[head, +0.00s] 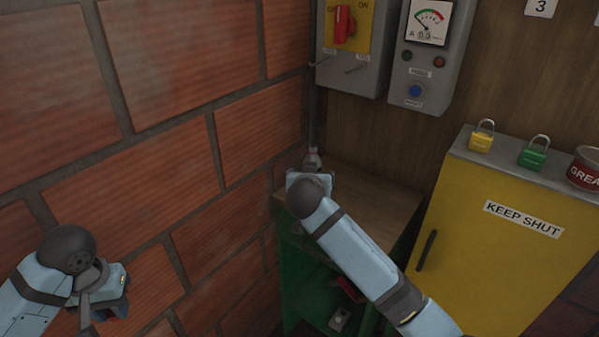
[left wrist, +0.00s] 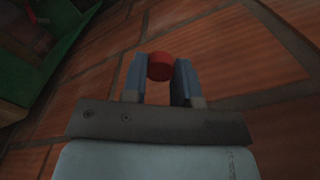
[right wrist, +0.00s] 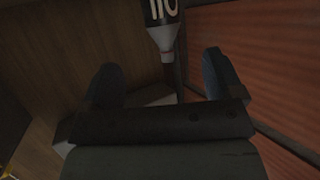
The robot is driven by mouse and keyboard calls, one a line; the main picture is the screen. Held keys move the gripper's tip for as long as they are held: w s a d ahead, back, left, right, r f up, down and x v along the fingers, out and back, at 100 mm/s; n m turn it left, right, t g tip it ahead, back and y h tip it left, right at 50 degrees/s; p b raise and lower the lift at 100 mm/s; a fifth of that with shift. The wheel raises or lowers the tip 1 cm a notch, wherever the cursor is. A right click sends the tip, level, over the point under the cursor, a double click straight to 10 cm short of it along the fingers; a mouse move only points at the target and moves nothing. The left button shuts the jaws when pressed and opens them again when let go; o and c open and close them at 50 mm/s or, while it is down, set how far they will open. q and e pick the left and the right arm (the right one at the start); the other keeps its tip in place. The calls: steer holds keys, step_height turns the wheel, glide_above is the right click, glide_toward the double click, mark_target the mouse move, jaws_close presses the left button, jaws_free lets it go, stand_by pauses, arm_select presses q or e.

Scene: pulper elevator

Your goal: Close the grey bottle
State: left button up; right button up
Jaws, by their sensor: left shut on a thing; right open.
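The grey bottle (right wrist: 160,38) shows in the right wrist view, with a dark label and pale lettering, a grey shoulder and a narrow neck with no cap visible on it. In the head view its grey top (head: 313,160) shows just behind my right gripper (head: 311,182), which hides the rest. My right gripper is open, and the bottle lies beyond its fingertips, apparently not between them. My left gripper (head: 106,302) is at the lower left by the brick wall. It is shut on a red cap (left wrist: 160,66), held between its fingertips.
The bottle is at the back of a green cabinet's wooden top (head: 385,200), in the corner by the brick wall (head: 180,170). A yellow cabinet (head: 490,245) stands at the right, with padlocks and a red tin on top. Switch boxes (head: 425,50) hang above.

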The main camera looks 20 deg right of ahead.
mark_target(313, 146)
arm_select(q)
steer(key=shift+w, duration=0.1)
arm_select(e)
steer(key=x, duration=0.7)
steer(key=shift+w, duration=0.15)
arm_select(q)
steer(key=shift+r, duration=0.15)
arm_select(e)
steer(key=x, duration=0.5)
steer(key=shift+w+r, duration=0.15)
steer(key=shift+r, duration=0.05)
steer(key=c, duration=1.2)
step_height(313, 146, up, 10)
steer(key=shift+a+r, duration=0.1)
